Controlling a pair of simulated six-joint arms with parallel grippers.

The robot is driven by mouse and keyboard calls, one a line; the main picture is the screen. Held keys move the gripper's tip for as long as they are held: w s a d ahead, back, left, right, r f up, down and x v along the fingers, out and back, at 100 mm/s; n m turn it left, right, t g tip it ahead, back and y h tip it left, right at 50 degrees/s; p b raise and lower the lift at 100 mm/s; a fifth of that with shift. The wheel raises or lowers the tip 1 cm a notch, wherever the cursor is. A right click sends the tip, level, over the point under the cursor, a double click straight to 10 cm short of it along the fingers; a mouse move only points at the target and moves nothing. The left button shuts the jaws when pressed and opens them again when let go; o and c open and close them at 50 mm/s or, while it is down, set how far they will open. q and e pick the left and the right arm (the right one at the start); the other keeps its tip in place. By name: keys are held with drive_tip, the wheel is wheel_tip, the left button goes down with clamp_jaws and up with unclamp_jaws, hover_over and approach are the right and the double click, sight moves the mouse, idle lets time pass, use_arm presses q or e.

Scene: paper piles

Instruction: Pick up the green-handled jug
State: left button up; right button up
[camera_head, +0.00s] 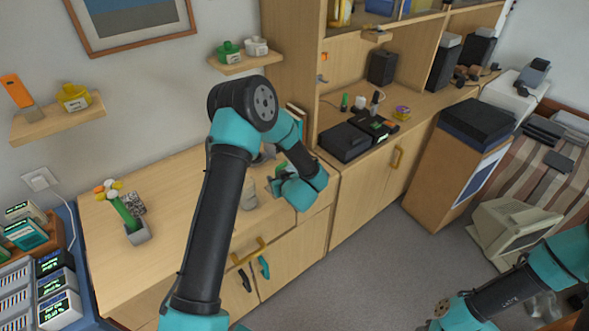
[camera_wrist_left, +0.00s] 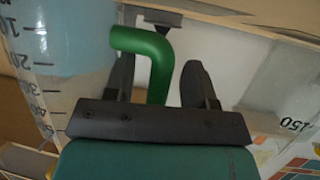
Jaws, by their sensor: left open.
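The jug shows in the left wrist view as a clear, graduated wall (camera_wrist_left: 35,60) with black marks, and its green handle (camera_wrist_left: 143,40) bends down between my left gripper's fingers (camera_wrist_left: 157,78). The gripper is open, with one dark finger on each side of the handle and a visible gap on the right. I cannot tell whether the left finger touches it. In the head view my left gripper (camera_head: 276,184) is low over the wooden counter, and my arm hides much of that area; I cannot make out the jug clearly there.
A pale jar (camera_head: 249,193) stands on the counter (camera_head: 165,215) close to my left gripper. A grey pot of flowers (camera_head: 138,232) stands farther left. A tall wooden cabinet (camera_head: 292,60) rises behind. Black devices (camera_head: 345,141) sit on the right-hand worktop.

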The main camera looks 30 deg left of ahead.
use_arm(q)
drive_tip(key=shift+c, duration=0.4)
clamp_jaws()
drive_tip(key=shift+r, duration=0.1)
drive_tip(key=shift+r, duration=0.45)
drive_tip(key=r, duration=0.2)
drive_tip(key=shift+s+d+r, duration=0.25)
drive_tip(key=shift+s+r, duration=0.05)
drive_tip(key=s+d+r, duration=0.1)
drive_tip(key=s+d, duration=0.7)
drive_tip(key=s, duration=0.5)
drive_tip(key=shift+r, duration=0.15)
